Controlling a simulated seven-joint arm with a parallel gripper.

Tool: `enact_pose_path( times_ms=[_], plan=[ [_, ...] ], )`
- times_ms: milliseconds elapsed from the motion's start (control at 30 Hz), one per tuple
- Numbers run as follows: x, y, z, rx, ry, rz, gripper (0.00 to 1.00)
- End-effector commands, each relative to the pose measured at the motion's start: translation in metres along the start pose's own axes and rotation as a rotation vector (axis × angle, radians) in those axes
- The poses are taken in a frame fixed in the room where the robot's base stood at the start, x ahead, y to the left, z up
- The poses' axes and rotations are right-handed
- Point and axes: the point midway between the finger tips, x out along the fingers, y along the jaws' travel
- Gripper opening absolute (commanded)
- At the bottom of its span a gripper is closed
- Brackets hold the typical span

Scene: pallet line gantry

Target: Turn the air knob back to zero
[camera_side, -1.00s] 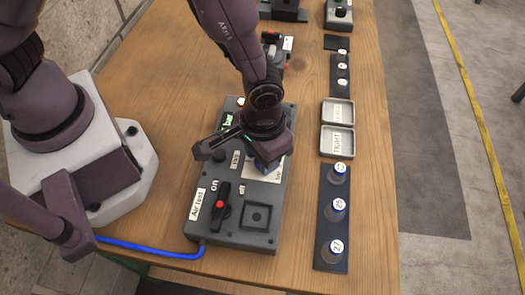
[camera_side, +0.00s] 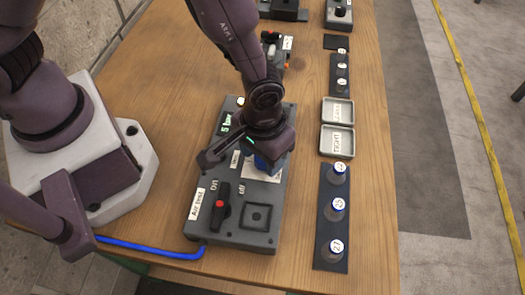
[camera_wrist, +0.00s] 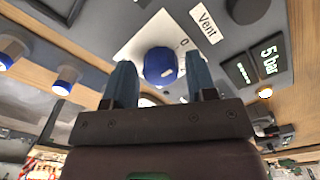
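The air knob is a blue round cap (camera_wrist: 160,66) on a white dial plate (camera_wrist: 140,42) with a "0" mark. It sits on the grey "Air test" box (camera_side: 238,232); a green display (camera_wrist: 270,60) reads 5 bar. My gripper (camera_wrist: 160,84) is open, with one blue finger on each side of the knob. A gap shows between each finger and the knob, so it looks ungripped. In the side view my gripper (camera_side: 262,170) is low over the dial plate and hides most of the knob. The knob's pointer cannot be made out.
A black lever with a red dot (camera_side: 221,204) stands on the box by "On" and "off". A "Vent" label (camera_wrist: 206,24) and dark round button (camera_wrist: 248,8) are beside the dial. A rack of capped vials (camera_side: 333,225) and two trays (camera_side: 337,141) lie to the right.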

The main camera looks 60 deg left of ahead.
Motion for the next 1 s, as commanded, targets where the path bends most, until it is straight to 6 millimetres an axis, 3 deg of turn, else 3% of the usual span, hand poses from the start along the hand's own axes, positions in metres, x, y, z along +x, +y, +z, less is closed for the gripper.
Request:
enact_pose_path(
  times_ms=[300, 467, 800, 1000],
  plan=[
    [0.000, 0.000, 0.000, 0.002, 0.000, -0.001, 0.61],
    [-0.012, 0.001, 0.000, 0.003, 0.003, 0.002, 0.61],
    [-0.085, 0.001, 0.000, 0.002, 0.004, 0.006, 0.61],
    [-0.117, 0.001, 0.000, 0.003, 0.002, 0.003, 0.61]
  ],
)
